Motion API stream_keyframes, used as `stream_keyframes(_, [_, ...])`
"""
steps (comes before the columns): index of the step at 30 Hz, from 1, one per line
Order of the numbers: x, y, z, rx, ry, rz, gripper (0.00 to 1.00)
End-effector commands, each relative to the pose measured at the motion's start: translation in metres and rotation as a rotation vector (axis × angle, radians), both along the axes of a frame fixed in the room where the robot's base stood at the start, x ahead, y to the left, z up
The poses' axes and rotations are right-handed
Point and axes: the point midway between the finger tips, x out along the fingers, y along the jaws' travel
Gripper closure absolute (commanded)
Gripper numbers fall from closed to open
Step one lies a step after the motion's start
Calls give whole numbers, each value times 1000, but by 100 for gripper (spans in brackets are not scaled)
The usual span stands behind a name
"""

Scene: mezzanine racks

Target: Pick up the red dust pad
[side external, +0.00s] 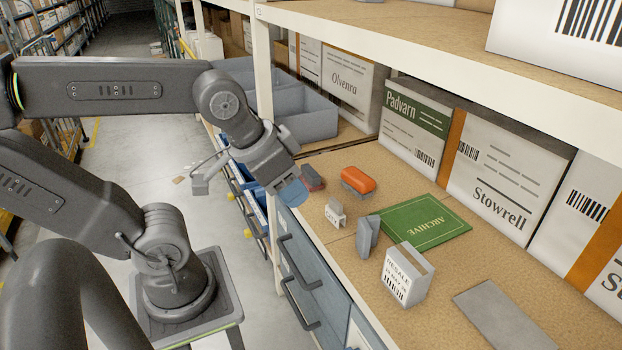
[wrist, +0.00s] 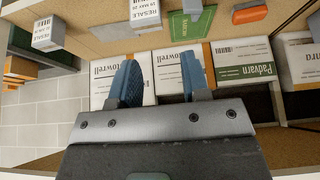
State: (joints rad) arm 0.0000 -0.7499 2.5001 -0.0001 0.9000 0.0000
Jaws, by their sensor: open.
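A small dull red and dark grey block (side external: 312,179), which looks like the red dust pad, lies on the shelf board near its front edge. A rounded orange pad with a grey base (side external: 357,180) lies just right of it. The orange pad also shows at the top of the wrist view (wrist: 250,14). My gripper (side external: 292,192) is above the front edge, close to the left of the red block, apparently not holding it. In the wrist view my gripper (wrist: 160,78) has its two blue fingers apart with nothing between them. I cannot make out the red block there.
A green archive folder (side external: 425,217), a small white tag-like box (side external: 335,212), a grey upright piece (side external: 367,237), a white labelled box (side external: 405,275) and a flat grey plate (side external: 503,318) share the board. Large cartons (side external: 500,180) stand behind. An upper shelf (side external: 450,60) overhangs. Grey bins (side external: 300,105) stand left.

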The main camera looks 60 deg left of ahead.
Motion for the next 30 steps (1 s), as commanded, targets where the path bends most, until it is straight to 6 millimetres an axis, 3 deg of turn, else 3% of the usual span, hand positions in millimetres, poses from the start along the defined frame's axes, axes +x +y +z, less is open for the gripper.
stream_keyframes(8, [0, 0, 0, 0, 0, 0, 57])
stream_keyframes(15, [0, 0, 0, 0, 0, 0, 38])
stream_keyframes(22, [2, 1, 0, 0, 2, 9, 38])
stream_keyframes(26, [17, 11, 2, -9, 28, 101, 38])
stream_keyframes(30, [54, 39, 1, -27, 79, 332, 38])
